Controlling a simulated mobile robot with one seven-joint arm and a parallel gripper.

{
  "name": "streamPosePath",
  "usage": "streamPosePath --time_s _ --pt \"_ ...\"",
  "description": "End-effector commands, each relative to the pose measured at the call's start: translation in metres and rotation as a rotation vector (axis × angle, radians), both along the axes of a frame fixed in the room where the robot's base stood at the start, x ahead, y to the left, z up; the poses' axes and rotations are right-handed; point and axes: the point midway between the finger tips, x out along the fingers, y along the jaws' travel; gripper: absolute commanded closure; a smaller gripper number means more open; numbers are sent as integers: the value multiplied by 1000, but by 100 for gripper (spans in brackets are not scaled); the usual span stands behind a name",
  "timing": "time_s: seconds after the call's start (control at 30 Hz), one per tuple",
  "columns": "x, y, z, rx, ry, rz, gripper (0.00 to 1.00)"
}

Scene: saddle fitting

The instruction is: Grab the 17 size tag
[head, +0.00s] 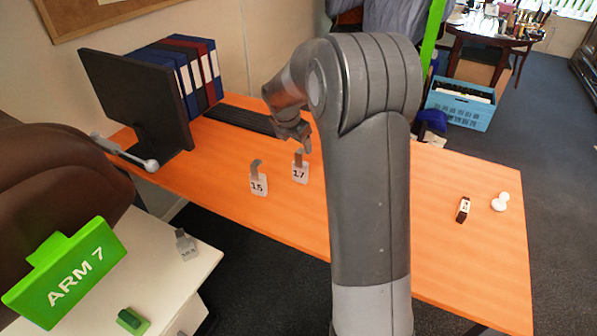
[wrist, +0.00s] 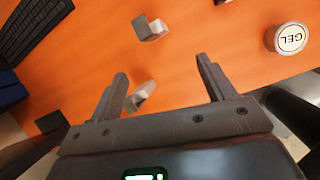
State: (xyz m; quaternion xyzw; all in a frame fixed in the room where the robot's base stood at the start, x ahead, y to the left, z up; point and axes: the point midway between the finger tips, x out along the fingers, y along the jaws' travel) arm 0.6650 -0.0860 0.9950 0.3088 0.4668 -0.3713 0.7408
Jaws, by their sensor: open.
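The 17 size tag (head: 300,174) stands on the orange desk, a white numbered plate with a grey upright grip. The similar 15 tag (head: 258,184) stands just left of it. My gripper (head: 299,142) is above the desk, close over the 17 tag, with its jaws open and empty. In the wrist view my gripper (wrist: 162,68) has its fingers spread wide. Two grey-and-white tags show there, one (wrist: 150,29) ahead of the fingers and one (wrist: 140,96) near the left finger. Their numbers cannot be read there.
A keyboard (head: 240,120), a monitor (head: 140,100) and binders (head: 190,70) stand at the desk's back left. A GEL container (wrist: 290,38) is at the wrist view's right. Another tag (head: 186,246) is on the white cabinet. Small items (head: 463,209) lie at the desk's right.

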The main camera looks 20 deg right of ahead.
Motion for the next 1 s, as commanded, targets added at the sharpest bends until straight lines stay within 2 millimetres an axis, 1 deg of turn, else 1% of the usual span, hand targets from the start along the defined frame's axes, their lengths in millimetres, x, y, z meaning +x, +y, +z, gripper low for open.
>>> streamPosePath --time_s 0.03,0.1,0.2,0.3,0.43,0.6,0.7,0.87,1.0 --pt "10 -4 -14 -19 23 55 25" --pt "20 -7 -27 -41 48 123 25" --pt "29 -10 -40 -64 71 190 25" --pt "34 -12 -46 -74 81 221 25" --pt "37 -15 -57 -77 84 229 25" --pt "44 -21 -82 -76 85 227 25" --pt "48 -25 -94 -77 85 227 25" --pt "53 -27 -108 -76 84 227 25" --pt "60 -29 -129 -75 84 227 25"
